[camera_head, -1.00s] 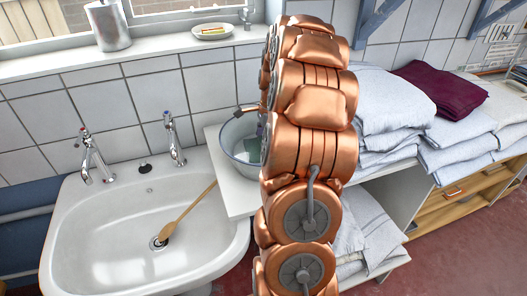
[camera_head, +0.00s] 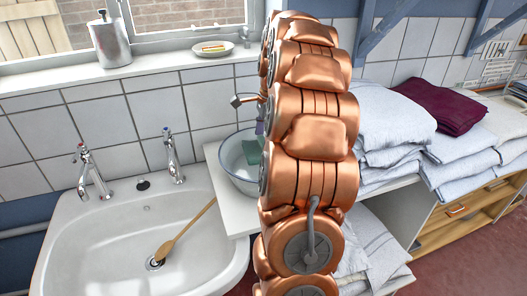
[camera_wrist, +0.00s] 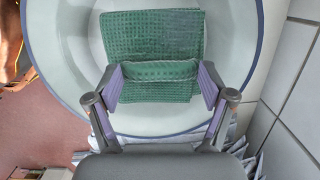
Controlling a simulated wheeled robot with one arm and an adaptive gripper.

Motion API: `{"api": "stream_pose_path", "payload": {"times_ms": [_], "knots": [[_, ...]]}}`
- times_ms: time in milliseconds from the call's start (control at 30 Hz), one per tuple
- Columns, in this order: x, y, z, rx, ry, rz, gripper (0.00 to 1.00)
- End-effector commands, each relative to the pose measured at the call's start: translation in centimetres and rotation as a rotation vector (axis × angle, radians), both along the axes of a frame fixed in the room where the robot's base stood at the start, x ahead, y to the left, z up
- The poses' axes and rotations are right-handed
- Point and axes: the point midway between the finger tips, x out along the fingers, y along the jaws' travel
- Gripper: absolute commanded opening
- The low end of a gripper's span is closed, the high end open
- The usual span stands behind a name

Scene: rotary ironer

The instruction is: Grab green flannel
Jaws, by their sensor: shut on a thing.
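The green flannel (camera_wrist: 150,45) has a waffle weave and shows large in the wrist view, in front of the white inside of the basin. My gripper (camera_wrist: 160,88) is shut on a bunched fold at its near edge, with a purple finger pad on each side. In the head view the flannel (camera_head: 252,152) hangs at the basin (camera_head: 238,183), below my gripper (camera_head: 260,128). My arm hides the right part of the basin. I cannot tell whether the flannel's lower part still touches the basin.
The basin stands on a white counter (camera_head: 228,212) beside a sink (camera_head: 110,240) with a wooden spoon (camera_head: 185,232). Tiled wall lies behind. Folded pale linens (camera_head: 385,120) and a maroon cloth (camera_head: 435,105) lie to the right of my arm.

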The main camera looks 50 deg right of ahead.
Motion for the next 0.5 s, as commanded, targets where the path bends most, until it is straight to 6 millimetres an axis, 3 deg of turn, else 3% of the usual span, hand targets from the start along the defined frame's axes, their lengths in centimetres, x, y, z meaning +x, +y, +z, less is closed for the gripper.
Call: {"api": "stream_pose_path", "payload": {"times_ms": [500], "knots": [[0.0,0.0,2.9,0.001,0.001,0.0,0.5]]}}
